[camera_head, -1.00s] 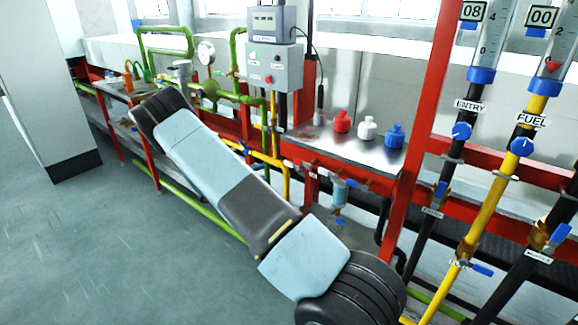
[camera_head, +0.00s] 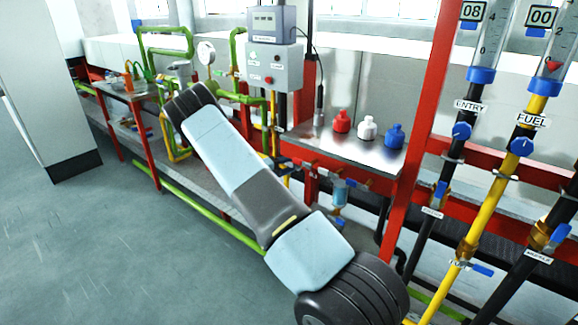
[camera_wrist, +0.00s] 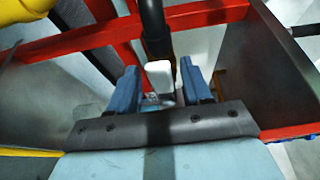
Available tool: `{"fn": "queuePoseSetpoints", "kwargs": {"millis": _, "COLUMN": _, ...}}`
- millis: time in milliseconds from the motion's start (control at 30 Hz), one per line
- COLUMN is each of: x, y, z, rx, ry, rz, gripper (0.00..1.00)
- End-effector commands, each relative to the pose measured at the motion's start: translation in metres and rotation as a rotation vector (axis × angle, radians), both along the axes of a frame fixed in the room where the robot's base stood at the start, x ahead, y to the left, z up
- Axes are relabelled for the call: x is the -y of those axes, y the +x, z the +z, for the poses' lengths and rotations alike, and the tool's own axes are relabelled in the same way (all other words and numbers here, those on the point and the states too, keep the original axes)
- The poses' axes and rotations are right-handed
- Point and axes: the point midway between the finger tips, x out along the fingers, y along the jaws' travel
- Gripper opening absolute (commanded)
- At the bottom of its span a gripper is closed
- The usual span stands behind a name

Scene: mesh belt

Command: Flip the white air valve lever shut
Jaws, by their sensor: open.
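In the wrist view my gripper (camera_wrist: 160,82) is open, with one blue finger on each side. A white block-like piece (camera_wrist: 159,71), which looks like the white lever, shows between the fingers near the tips. It sits at the end of a black pipe (camera_wrist: 153,25). I see a gap on each side of it, and cannot tell how deep it lies between the fingers. In the head view my arm hides the gripper, and I cannot make out the white lever there.
Red frame bars (camera_wrist: 200,15) cross close beyond the fingers. In the head view a grey control box (camera_head: 275,68), green pipes (camera_head: 165,52) and a steel shelf with red, white and blue bottles (camera_head: 367,128) stand behind my arm. The floor (camera_head: 90,230) at left is clear.

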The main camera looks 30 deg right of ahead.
Motion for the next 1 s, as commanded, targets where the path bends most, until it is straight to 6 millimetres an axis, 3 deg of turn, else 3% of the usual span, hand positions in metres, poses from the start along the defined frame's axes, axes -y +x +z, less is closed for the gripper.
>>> {"fn": "queuePoseSetpoints", "kwargs": {"millis": 367, "x": 0.0045, "y": 0.0001, "z": 0.0003, "rx": 0.0, "ry": -0.001, "rz": 0.0, "gripper": 0.49}}
{"fn": "queuePoseSetpoints", "kwargs": {"millis": 867, "x": 0.0043, "y": -0.0002, "z": -0.0002, "rx": -0.001, "ry": 0.0, "rz": 0.0, "gripper": 0.01}}
{"fn": "queuePoseSetpoints", "kwargs": {"millis": 1000, "x": 0.0042, "y": -0.0003, "z": -0.0004, "rx": -0.001, "ry": 0.0, "rz": 0.0, "gripper": 0.0}}
